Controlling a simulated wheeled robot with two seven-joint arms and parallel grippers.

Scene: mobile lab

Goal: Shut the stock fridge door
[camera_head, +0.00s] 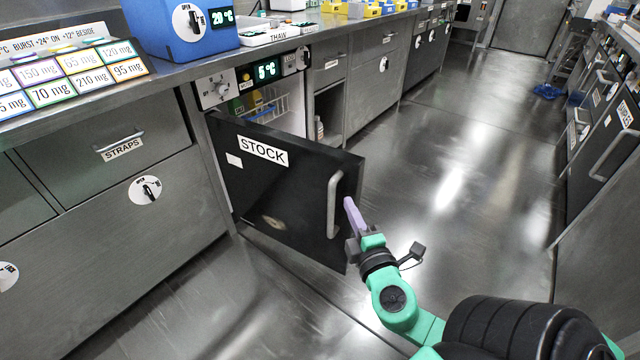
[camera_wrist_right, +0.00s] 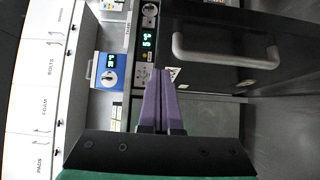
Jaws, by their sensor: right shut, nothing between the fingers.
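The stock fridge door (camera_head: 270,180) is a dark panel with a "STOCK" label, standing open and swung out into the aisle. Its grey bar handle (camera_head: 333,206) is near the free edge. The lit fridge inside (camera_head: 270,106) shows behind it, under a green display reading 5 °C. My right gripper (camera_head: 349,208), with purple fingers, is shut and empty by the door's free edge, right of the handle. Whether it touches the door I cannot tell. In the right wrist view the shut fingers (camera_wrist_right: 161,100) point toward the fridge front, with the handle (camera_wrist_right: 226,50) to their right. My left gripper is not in view.
A steel counter (camera_head: 250,62) with a blue box (camera_head: 180,28) runs above the fridge. A "STRAPS" drawer (camera_head: 110,150) is on the left. The floor (camera_head: 450,170) to the right is clear, up to the cabinets (camera_head: 600,150) opposite.

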